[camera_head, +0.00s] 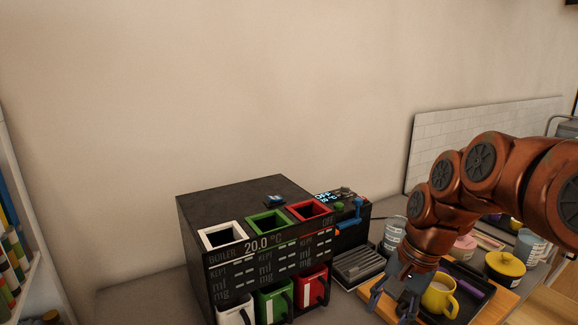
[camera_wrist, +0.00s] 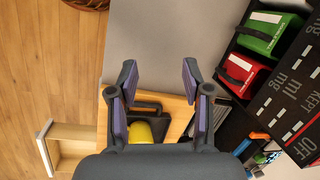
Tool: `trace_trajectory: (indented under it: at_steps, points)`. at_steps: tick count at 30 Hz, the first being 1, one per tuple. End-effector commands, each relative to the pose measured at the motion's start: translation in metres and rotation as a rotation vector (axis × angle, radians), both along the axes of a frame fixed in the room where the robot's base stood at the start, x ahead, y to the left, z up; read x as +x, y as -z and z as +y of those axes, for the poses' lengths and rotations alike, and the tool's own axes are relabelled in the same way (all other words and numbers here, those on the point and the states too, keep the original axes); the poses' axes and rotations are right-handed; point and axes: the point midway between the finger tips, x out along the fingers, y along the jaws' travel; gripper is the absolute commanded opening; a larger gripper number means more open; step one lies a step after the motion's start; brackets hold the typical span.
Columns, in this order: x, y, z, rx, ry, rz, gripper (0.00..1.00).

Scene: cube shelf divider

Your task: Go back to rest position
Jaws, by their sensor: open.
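My gripper (camera_head: 394,292) hangs at the lower right in the head view, at the end of my copper-coloured arm. In the wrist view its two fingers (camera_wrist: 157,90) are spread apart with nothing between them. It is above the front left part of a wooden board with a dark tray (camera_wrist: 172,103). A yellow mug (camera_head: 440,297) with pale contents stands on the tray just right of the gripper.
A black boiler (camera_head: 250,262) with white, green and red openings stands left of the gripper. Its mugs sit in the front bays, the green (camera_head: 274,300) and red (camera_head: 312,288) among them. A yellow lidded pot (camera_head: 505,266) and glasses stand right. Bare counter lies left of the boiler.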

Motion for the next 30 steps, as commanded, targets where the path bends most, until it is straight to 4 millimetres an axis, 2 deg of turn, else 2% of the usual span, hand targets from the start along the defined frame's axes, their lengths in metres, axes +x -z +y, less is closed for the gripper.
trace_trajectory:
  at_steps: [1,8,18,24,30]
  points:
    - [-0.017,0.003,0.005,-0.017,-0.054,0.000,0.49]
    - [-0.083,0.024,0.015,-0.084,-0.293,0.005,0.49]
    - [-0.180,0.063,0.007,-0.158,-0.587,0.046,0.49]
    - [-0.214,0.079,0.000,-0.175,-0.679,0.066,0.49]
    - [-0.221,0.082,-0.002,-0.178,-0.705,0.069,0.49]
